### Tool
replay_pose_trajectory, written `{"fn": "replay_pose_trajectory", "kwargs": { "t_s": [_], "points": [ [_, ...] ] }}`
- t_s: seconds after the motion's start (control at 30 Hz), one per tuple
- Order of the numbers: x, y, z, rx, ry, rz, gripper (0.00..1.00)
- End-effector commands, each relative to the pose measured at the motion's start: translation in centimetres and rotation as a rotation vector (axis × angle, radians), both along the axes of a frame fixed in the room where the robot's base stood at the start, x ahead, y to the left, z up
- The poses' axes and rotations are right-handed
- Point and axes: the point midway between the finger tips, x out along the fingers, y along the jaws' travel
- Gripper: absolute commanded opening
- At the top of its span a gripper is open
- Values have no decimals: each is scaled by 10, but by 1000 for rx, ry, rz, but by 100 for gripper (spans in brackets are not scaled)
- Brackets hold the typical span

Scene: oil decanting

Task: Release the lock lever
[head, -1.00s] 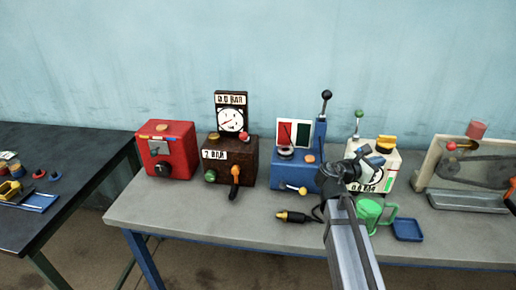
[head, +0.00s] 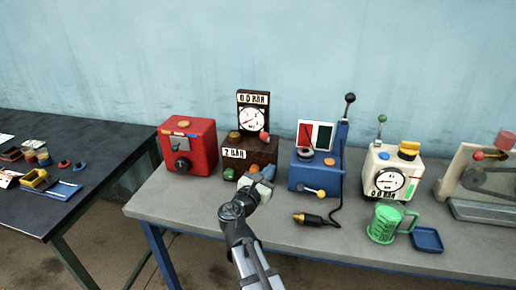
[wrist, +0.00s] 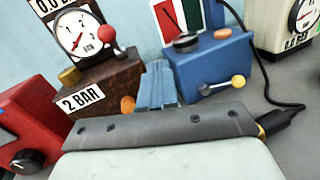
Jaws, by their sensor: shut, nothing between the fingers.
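I cannot tell for sure which handle is the lock lever. The brown box (head: 262,150) with a 0.0 BAR gauge has an orange handle (head: 254,169), mostly hidden behind my gripper; only its orange top also shows in the wrist view (wrist: 127,104). The blue machine (head: 315,178) has a short lever with a yellow knob (head: 320,194) on its front, and a tall black-knobbed lever (head: 350,98). My gripper (head: 268,172) is shut and empty, in front of the brown box's right side. Its blue fingers show in the wrist view (wrist: 158,85), between the brown box and blue machine.
A red box (head: 190,145) stands left of the brown box. A black and yellow plug (head: 308,218) on a cable lies before the blue machine. A white gauge machine (head: 375,178), green mug (head: 385,222) and blue tray (head: 427,239) are to the right.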

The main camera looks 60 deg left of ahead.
Motion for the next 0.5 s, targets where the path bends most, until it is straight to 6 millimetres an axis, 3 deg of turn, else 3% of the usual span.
{"fn": "replay_pose_trajectory", "kwargs": {
  "t_s": [0.03,0.2,0.5],
  "points": [
    [-19,6,-2,1,-4,33,0],
    [-58,19,-6,7,-11,104,0],
    [-82,26,-8,12,-16,147,0]
  ]
}}
